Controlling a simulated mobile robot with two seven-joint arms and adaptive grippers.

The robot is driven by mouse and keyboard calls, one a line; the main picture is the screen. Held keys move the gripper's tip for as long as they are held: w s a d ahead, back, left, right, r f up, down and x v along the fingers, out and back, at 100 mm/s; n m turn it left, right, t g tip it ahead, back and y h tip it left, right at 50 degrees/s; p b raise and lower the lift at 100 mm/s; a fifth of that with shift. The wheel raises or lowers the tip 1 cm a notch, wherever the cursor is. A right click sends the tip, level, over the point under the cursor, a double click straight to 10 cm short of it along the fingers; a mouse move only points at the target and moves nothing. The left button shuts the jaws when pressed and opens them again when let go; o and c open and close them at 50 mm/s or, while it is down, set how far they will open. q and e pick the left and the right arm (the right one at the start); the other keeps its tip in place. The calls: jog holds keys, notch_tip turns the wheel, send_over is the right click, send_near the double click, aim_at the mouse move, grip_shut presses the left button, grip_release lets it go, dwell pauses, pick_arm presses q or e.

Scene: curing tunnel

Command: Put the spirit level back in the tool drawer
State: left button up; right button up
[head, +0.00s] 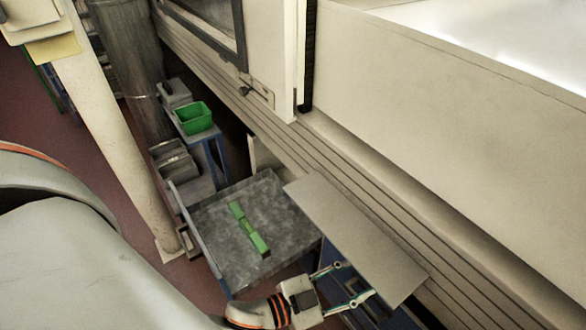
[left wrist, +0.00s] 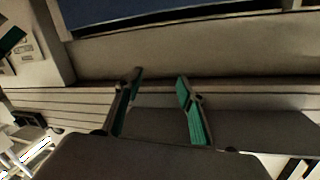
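The green spirit level (head: 237,212) lies flat on the grey, mottled floor of the open tool drawer (head: 275,195), near its middle. Nothing holds it. My left gripper (head: 356,278) is right of the drawer's near corner in the head view, by the near edge of a grey top panel. It is empty and apart from the level. Its two green fingers stand wide apart, also in the left wrist view (left wrist: 160,76). The spirit level does not show in the left wrist view. My right gripper is not in view.
The grey top panel (head: 355,235) is beside the drawer on the right. A pale column (head: 110,130) stands left of the drawer. Behind it are a green bin (head: 193,118) and grey bins (head: 174,160). A large ribbed machine wall (head: 400,220) bounds the right side.

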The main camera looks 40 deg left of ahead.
pick_arm(q)
jog(key=s+a+f+n+g+y, duration=0.3)
jog(key=s+a+f+n+y, duration=0.2)
jog(key=s+a+f, duration=0.5)
jog(key=a+f+y, duration=0.1)
jog(key=a, duration=0.2)
jog(key=shift+a+f+y, duration=0.25)
jog(key=shift+f+y, duration=0.1)
jog(key=shift+y, duration=0.05)
